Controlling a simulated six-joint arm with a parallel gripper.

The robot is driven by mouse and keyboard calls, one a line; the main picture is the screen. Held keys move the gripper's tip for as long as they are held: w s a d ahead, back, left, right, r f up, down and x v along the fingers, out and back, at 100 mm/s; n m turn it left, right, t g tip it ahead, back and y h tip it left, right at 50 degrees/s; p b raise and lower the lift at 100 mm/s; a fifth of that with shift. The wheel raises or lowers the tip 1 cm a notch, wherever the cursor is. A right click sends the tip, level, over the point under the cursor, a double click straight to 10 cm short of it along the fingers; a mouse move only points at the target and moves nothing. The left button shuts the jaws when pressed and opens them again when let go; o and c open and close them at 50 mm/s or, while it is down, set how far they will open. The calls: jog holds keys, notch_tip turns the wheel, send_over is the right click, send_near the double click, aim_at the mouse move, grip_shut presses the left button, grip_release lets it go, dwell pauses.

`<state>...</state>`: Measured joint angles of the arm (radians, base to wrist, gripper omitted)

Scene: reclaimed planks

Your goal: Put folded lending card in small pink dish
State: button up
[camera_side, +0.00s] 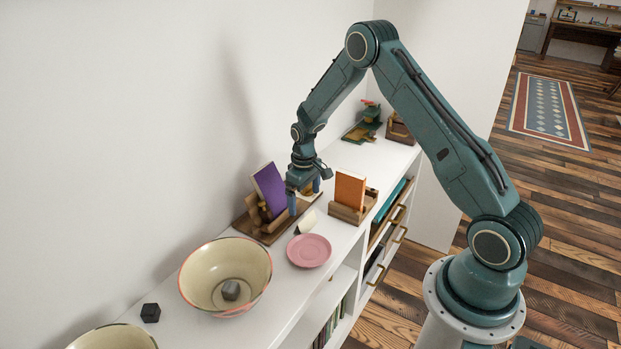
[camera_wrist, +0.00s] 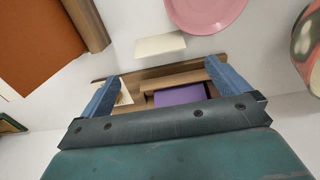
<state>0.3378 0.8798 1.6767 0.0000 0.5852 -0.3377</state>
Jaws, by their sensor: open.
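The folded lending card (camera_side: 307,222) is cream and stands like a small tent on the white shelf top, just behind the pink dish. It also shows in the wrist view (camera_wrist: 160,45), beyond my fingertips and apart from them. The small pink dish (camera_side: 309,251) is round and shallow and looks empty; its edge shows at the top of the wrist view (camera_wrist: 205,12). My gripper (camera_side: 303,200) is open and points down, with nothing between its blue fingers (camera_wrist: 161,72). It is above the shelf, close behind the card.
A purple book (camera_side: 270,188) on a wooden stand (camera_side: 262,232) is close left of my gripper. An orange book (camera_side: 350,192) in a wooden holder (camera_side: 351,215) is to the right. A large cream bowl (camera_side: 226,262) holds a dark cube; another dark cube (camera_side: 150,312) lies left.

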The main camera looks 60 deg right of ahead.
aim_at(305, 218)
jog(key=shift+f, duration=1.65)
jog(key=shift+s+f, duration=0.1)
jog(key=shift+f, duration=2.5)
jog(key=c, duration=1)
